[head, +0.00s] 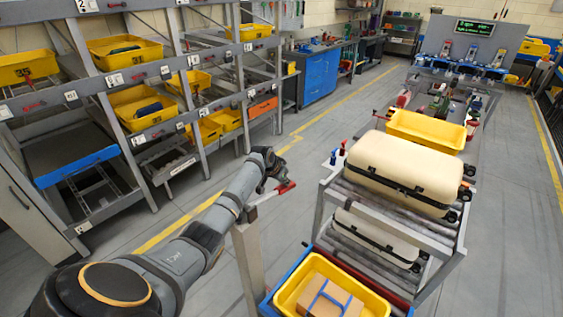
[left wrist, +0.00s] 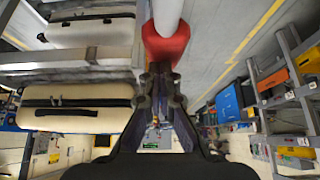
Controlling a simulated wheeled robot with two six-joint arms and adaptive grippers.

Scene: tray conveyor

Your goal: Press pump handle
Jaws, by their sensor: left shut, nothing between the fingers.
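The pump handle (head: 285,188) is a red grip on a grey lever at the top of a grey post (head: 248,265), left of the conveyor in the head view. In the left wrist view the red grip (left wrist: 166,45) and its pale lever (left wrist: 167,12) are straight ahead of the fingertips. My left gripper (head: 272,178) is shut and empty, right at the red grip. In the left wrist view its fingers (left wrist: 160,85) overlap the grip's lower edge; I cannot tell whether they touch it. My right gripper is not in view.
The conveyor (head: 427,255) holds cream suitcases (head: 405,172) on two levels, right of the post. A yellow tray (head: 380,308) with a cardboard box (head: 325,297) sits in front. A shelf rack (head: 190,95) with yellow bins stands left. The floor between rack and post is clear.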

